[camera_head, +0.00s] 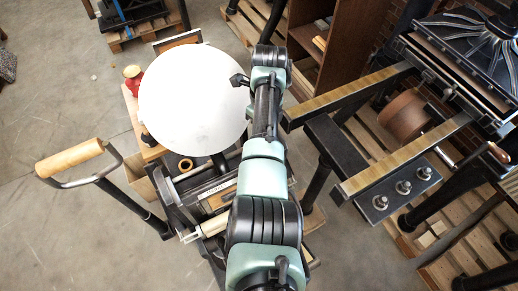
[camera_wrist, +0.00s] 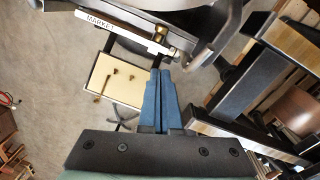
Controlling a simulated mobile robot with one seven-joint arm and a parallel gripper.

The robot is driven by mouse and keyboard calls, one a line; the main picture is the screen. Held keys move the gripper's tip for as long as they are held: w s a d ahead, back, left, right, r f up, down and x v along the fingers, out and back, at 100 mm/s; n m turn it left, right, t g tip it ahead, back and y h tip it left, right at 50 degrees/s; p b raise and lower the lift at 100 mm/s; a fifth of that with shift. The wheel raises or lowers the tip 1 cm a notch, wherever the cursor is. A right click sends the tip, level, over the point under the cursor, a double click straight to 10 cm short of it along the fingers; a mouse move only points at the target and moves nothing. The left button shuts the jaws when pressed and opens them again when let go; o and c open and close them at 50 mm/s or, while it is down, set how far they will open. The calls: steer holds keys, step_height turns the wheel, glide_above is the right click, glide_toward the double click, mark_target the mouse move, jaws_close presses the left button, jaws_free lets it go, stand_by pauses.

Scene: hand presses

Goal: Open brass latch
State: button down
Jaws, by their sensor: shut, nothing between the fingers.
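A small brass-coloured piece (camera_wrist: 160,34), which looks like the latch, sits on the dark press beside the right end of a pale bar marked "MARKET" (camera_wrist: 110,22). My gripper (camera_wrist: 161,70) has its blue fingers together and empty in the wrist view. The fingertips appear just below the brass piece in the picture; I cannot tell how far apart they are in depth. In the head view the hand press (camera_head: 190,185) with its round white disc (camera_head: 195,100) stands left of my arm. My arm covers part of it, and I cannot make out the fingers or latch there.
A pale tray (camera_wrist: 112,92) with several small brown pieces lies left of the fingers. A handle with a wooden grip (camera_head: 70,158) juts out left of the press. Another press with long rails (camera_head: 405,155) stands at right. The concrete floor at left is mostly clear.

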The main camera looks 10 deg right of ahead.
steer(key=r, duration=0.1)
steer(key=w+r+b, duration=0.1)
steer(key=w+r, duration=0.1)
steer(key=r, duration=0.1)
steer(key=shift+w+r, duration=0.1)
stand_by(0.4)
